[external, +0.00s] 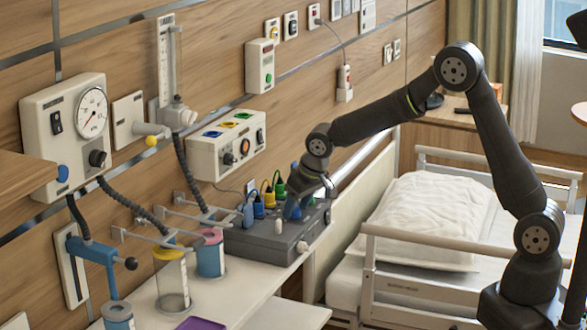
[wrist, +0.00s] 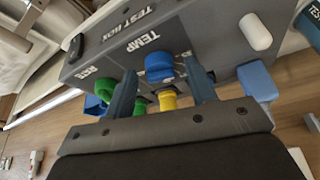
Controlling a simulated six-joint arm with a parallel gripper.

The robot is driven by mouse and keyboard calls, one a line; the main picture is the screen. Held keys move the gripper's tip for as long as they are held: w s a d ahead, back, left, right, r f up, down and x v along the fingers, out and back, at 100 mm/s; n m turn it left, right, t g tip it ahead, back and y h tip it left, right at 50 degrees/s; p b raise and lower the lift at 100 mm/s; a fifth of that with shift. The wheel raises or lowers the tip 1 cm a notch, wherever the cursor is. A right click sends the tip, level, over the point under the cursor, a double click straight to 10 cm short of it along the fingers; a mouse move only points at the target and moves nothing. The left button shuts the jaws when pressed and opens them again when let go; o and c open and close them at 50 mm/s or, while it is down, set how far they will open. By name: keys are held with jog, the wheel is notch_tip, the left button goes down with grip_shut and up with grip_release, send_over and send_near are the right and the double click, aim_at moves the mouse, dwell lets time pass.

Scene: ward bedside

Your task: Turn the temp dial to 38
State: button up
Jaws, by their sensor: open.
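The grey test box (external: 262,246) sits on the bench in the external view, and its lettered face (wrist: 120,55) fills the top of the wrist view. A blue knob (wrist: 160,64), the temp dial, sits by the word TEMP. My gripper (wrist: 160,70) is open, with one blue-grey finger on each side of the dial. I cannot tell whether the fingers touch it. In the external view my gripper (external: 302,195) is over the right part of the box and hides the dial's surroundings. The dial's scale and setting cannot be read.
Yellow (wrist: 168,99) and green plugs (wrist: 104,84) with cables stand close to the fingers. A blue connector (wrist: 257,80) and a white knob (wrist: 256,31) are to the right. Clear canisters (external: 172,280) stand left of the box. A bed with a pillow (external: 425,220) is at right.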

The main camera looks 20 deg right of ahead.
jog(key=shift+c, duration=0.2)
jog(key=c, duration=0.9)
jog(key=shift+m, duration=0.3)
jog(key=m, duration=0.1)
jog(key=m+h, duration=0.1)
jog(key=m, duration=0.1)
jog(key=shift+s+a+m+h, duration=0.1)
jog(key=shift+a+m+h, duration=0.1)
jog(key=shift+m+h, duration=0.1)
jog(key=m, duration=0.2)
jog(key=m+h, duration=0.1)
jog(key=m, duration=0.1)
jog(key=shift+a+h, duration=0.2)
jog(key=shift+h, duration=0.1)
jog(key=m+h, duration=0.1)
jog(key=m, duration=0.4)
jog(key=shift+a+h, duration=0.1)
jog(key=shift+h, duration=0.3)
jog(key=shift+w+a+m+g+h, duration=0.2)
jog(key=shift+m+g, duration=0.25)
jog(key=shift+m, duration=0.7)
jog(key=shift+w+d+m+g+h, duration=0.1)
jog(key=shift+m+g+h, duration=0.3)
jog(key=shift+m, duration=0.75)
